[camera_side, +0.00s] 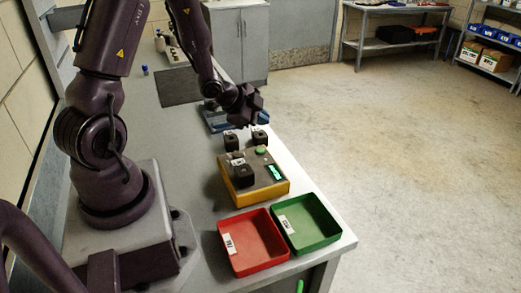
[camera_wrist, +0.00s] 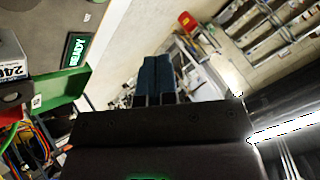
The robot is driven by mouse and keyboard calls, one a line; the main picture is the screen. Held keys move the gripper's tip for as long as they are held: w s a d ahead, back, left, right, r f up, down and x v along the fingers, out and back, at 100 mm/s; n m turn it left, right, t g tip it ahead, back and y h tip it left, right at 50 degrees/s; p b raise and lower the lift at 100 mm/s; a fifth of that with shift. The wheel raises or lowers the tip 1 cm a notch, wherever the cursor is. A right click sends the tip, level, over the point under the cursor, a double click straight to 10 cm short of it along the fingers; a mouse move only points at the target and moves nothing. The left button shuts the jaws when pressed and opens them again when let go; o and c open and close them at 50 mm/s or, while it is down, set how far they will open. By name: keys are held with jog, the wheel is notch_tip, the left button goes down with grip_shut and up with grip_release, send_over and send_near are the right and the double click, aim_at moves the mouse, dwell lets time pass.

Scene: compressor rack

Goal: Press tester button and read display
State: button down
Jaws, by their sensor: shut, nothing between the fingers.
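The tester (camera_side: 262,190) is a yellow box with a grey top, standing on the bench in the side view. Its green button (camera_side: 260,151) is on the far part of the top. A black block (camera_side: 243,176) sits on the tester's top. My gripper (camera_side: 250,108) is above and behind the tester, apart from the button. In the wrist view its blue fingers (camera_wrist: 158,68) are together and empty. The button is not visible there.
A red tray (camera_side: 233,268) and a green tray (camera_side: 329,240) stand in front of the tester near the bench edge. Two dark blocks (camera_side: 231,141) (camera_side: 260,137) stand behind it, with a blue tray (camera_side: 219,127) beyond them. The bench left of the tester is clear.

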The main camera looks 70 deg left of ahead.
aim_at(261, 151)
jog(key=shift+f, duration=3.25)
jog(key=shift+f, duration=0.1)
jog(key=shift+f, duration=0.35)
jog(key=shift+f, duration=0.4)
jog(key=shift+r, duration=0.85)
jog(key=shift+r, duration=2.5)
